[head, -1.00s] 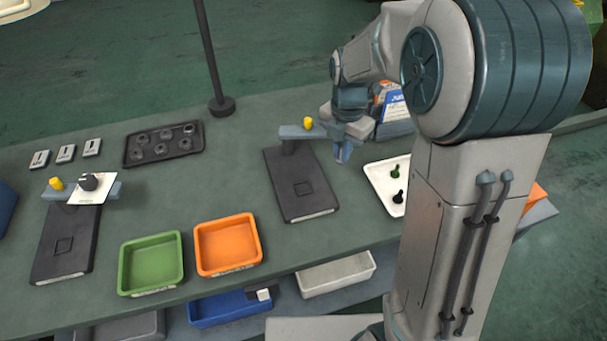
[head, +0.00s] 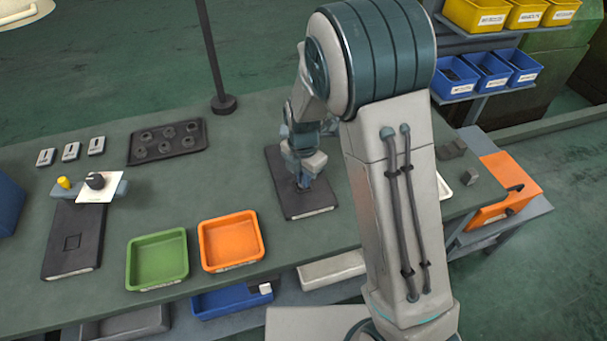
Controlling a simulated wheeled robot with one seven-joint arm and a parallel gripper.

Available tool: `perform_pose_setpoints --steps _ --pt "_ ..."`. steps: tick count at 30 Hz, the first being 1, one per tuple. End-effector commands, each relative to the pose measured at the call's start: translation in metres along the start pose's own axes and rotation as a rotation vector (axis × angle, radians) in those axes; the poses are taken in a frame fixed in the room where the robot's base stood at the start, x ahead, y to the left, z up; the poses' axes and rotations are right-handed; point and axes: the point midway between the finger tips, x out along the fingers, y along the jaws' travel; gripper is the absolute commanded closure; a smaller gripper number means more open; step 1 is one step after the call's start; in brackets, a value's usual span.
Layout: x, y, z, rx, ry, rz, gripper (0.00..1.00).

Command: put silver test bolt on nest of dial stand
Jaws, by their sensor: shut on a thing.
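My gripper (head: 303,182) points down over the middle of the right dial stand (head: 312,208), where its square nest lies. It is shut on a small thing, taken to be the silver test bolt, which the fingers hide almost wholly. I cannot tell whether the bolt touches the nest. My arm hides the upper part of this stand. A second dial stand (head: 66,258) at the left has a bare square nest, a yellow knob and a white card with a black knob on it (head: 97,186).
A green bin (head: 157,283) and an orange bin (head: 231,268) stand left of the right stand. A dark tray with several round sockets (head: 143,160) and a black pole (head: 219,85) are behind. A white tray (head: 444,189) is mostly hidden by my arm.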

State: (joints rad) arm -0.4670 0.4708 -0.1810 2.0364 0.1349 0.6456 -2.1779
Motion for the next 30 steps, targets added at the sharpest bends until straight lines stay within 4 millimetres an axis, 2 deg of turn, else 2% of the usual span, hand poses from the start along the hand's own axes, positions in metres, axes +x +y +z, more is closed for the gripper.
perform_pose_setpoints --steps 8,9,11,23,26,30 --pt "0.004 0.0 0.0 0.0 0.0 0.001 1.0" --pt "0.003 0.0 0.0 -0.001 0.0 0.001 0.85" --pt "0.003 0.0 0.0 -0.001 0.0 0.0 0.68" --pt "-0.003 0.0 0.0 0.0 0.0 0.0 0.68" --pt "-0.014 0.001 0.0 0.0 -0.001 0.005 0.68" --pt "-0.042 0.002 0.001 -0.001 -0.003 0.008 0.68"
